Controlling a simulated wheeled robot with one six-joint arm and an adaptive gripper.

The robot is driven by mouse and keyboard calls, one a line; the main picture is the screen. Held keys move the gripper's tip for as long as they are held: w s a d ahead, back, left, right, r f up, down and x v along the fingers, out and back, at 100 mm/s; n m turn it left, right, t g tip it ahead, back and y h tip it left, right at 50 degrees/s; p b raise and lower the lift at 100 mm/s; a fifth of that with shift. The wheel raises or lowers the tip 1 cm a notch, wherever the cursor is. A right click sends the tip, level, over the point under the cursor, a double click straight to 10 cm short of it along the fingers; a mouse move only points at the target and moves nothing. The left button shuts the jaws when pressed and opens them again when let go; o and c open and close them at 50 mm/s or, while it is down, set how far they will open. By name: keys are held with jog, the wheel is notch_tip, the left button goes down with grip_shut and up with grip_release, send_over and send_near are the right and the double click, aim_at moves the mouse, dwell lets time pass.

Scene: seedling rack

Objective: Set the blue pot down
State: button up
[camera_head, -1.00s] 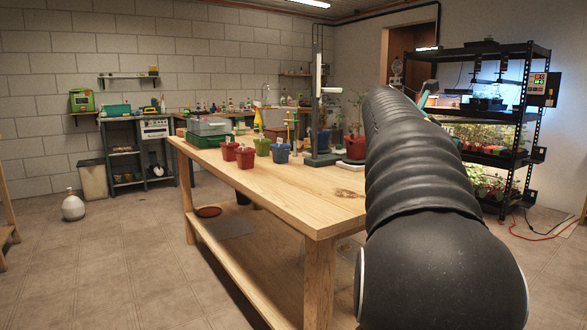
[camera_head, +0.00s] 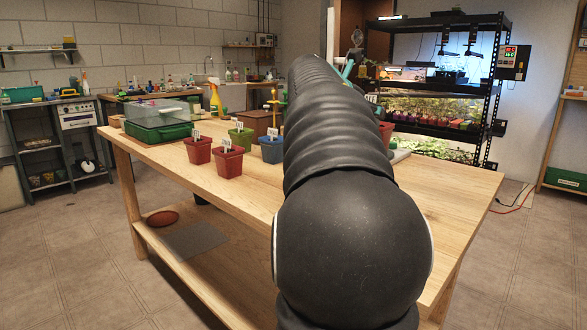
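A blue pot (camera_head: 271,150) with a white label stands upright on the wooden table (camera_head: 236,190), just left of my arm. A green pot (camera_head: 241,138) is beside it, and two red pots (camera_head: 229,162) (camera_head: 198,150) stand to its left. My black arm reaches away over the table and fills the middle of the view. My gripper is hidden behind it, so I cannot see its fingers or whether it holds anything. A small teal piece shows past the arm's far end; I cannot tell what it belongs to.
A green tray with a clear lid (camera_head: 155,129) is on the table's left part, with a yellow spray bottle (camera_head: 215,98) behind the pots. Another red pot (camera_head: 386,131) shows partly right of my arm. The table's right end is bare. A lit plant rack (camera_head: 440,132) stands behind.

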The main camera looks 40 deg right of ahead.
jog(key=shift+w+a+f+b, duration=0.6)
jog(key=shift+w+a+f, duration=0.35)
jog(key=shift+w+f, duration=0.9)
jog(key=shift+w+a+f+b, duration=0.65)
jog(key=shift+w+a+f, duration=0.25)
jog(key=shift+w+f, duration=0.9)
jog(key=shift+w+a+f+b, duration=0.6)
jog(key=shift+w+a+f, duration=0.35)
jog(key=shift+w+f, duration=0.9)
jog(key=o, duration=1.2)
jog(key=shift+f, duration=0.1)
jog(key=shift+r, duration=0.2)
jog(key=p+v, duration=0.1)
jog(key=v, duration=1.1)
